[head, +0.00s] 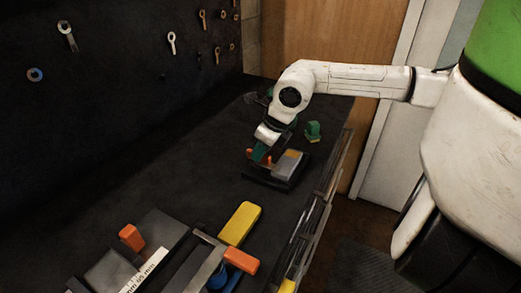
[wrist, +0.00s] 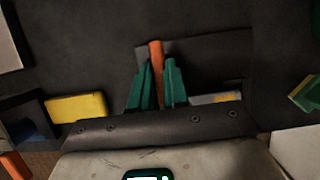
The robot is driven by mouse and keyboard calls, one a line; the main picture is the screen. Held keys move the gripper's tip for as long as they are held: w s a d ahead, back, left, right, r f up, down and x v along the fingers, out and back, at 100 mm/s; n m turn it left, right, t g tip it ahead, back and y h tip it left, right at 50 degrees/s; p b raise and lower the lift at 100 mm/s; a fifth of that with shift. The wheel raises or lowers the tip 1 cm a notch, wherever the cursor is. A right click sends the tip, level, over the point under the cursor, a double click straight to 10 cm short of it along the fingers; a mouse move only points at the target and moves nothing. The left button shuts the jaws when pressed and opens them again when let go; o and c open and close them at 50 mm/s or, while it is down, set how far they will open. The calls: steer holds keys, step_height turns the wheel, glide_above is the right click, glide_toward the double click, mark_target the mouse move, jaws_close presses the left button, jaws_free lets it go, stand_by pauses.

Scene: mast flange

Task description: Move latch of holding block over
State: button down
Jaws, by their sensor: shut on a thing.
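The holding block (head: 262,179) is a low dark base with a grey and orange top, lying on the dark bench. Its dark plate also shows in the wrist view (wrist: 215,60). The latch (wrist: 156,58) is an orange upright bar. My gripper (wrist: 158,80) has green fingers and is shut on the latch, with the bar's top sticking out past the fingertips. In the head view my gripper (head: 259,153) reaches down at the block's far left side. The lower part of the latch is hidden by the fingers.
A green block (head: 313,130) stands behind the holding block. A larger fixture with a yellow bar (head: 240,223) and orange handles (head: 131,237) fills the near bench. Tools hang on the dark wall at left. A rail (head: 312,220) runs along the bench's right edge.

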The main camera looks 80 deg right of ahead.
steer(key=shift+f+b, duration=0.15)
steer(key=shift+b, duration=0.3)
steer(key=n+y+b, duration=0.1)
steer(key=n+b, duration=0.1)
steer(key=n, duration=0.1)
steer(key=shift+d+f+b, duration=0.1)
steer(key=shift+d+b, duration=0.05)
steer(key=shift+b, duration=0.25)
steer(key=n+y+b, duration=0.2)
steer(key=n+b, duration=0.1)
steer(key=n, duration=0.2)
steer(key=shift+w+d+n+b, duration=0.1)
steer(key=shift+n+b, duration=0.2)
steer(key=shift+b, duration=0.1)
steer(key=n+b, duration=0.1)
steer(key=n, duration=0.1)
steer(key=n+g+y+b, duration=0.1)
steer(key=n, duration=0.1)
steer(key=shift+w+d+n+y, duration=0.1)
steer(key=shift+n+y, duration=0.2)
steer(key=shift+r+n+g+y+b, duration=0.15)
steer(key=shift+n+g+b, duration=0.4)
steer(key=shift+n, duration=0.6)
steer(key=shift+r+n+g+y+b, duration=0.15)
steer(key=shift+n+g+b, duration=0.4)
steer(key=shift+n, duration=0.6)
steer(key=c, duration=1.1)
jaws_free()
